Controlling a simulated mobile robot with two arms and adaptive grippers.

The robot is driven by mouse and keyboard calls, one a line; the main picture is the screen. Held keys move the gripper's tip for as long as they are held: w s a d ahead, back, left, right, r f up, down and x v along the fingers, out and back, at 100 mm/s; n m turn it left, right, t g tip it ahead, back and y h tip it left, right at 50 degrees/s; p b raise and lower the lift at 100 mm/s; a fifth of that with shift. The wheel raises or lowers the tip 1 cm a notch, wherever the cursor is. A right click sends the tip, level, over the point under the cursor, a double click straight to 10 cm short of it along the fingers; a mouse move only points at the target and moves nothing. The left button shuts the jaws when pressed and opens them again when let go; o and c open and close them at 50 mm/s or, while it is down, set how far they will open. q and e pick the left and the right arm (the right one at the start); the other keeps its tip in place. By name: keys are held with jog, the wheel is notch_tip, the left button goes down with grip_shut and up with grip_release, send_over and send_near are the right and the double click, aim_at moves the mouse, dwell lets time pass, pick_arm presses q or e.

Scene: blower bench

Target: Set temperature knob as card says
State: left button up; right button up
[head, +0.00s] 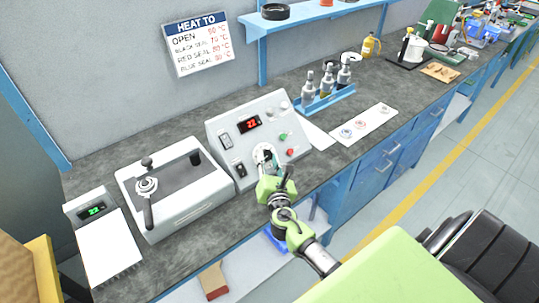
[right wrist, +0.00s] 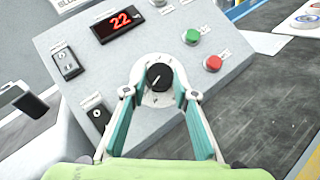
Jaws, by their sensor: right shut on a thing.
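The temperature knob (right wrist: 159,76) is round and black with a white pointer line, on a pale dial on the sloped panel of a grey control box (head: 222,128). My right gripper (right wrist: 160,90) has one fingertip on each side of the knob and is shut on it; in the head view the gripper (head: 266,160) mostly hides the knob. The red display (right wrist: 121,22) above the knob reads 22. The wall card (head: 197,43) is headed HEAT TO and lists OPEN, BLACK SEAL, RED SEAL and BLUE SEAL with temperatures in red, small but partly legible. My left gripper is not in view.
A green button (right wrist: 191,36) and a red button (right wrist: 213,63) sit right of the knob. A rocker switch (right wrist: 67,64) is on its left. A lidded grey machine (head: 186,205) and a scale (head: 108,250) stand left of the box. A blue rack (head: 325,103) of bottles stands to the right.

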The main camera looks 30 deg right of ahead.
jog(key=shift+r+m+g+h+p, duration=0.1)
jog(key=shift+m+g+h+p, duration=0.35)
jog(key=shift+m, duration=0.35)
jog(key=o, duration=1.1)
jog(key=v, duration=1.2)
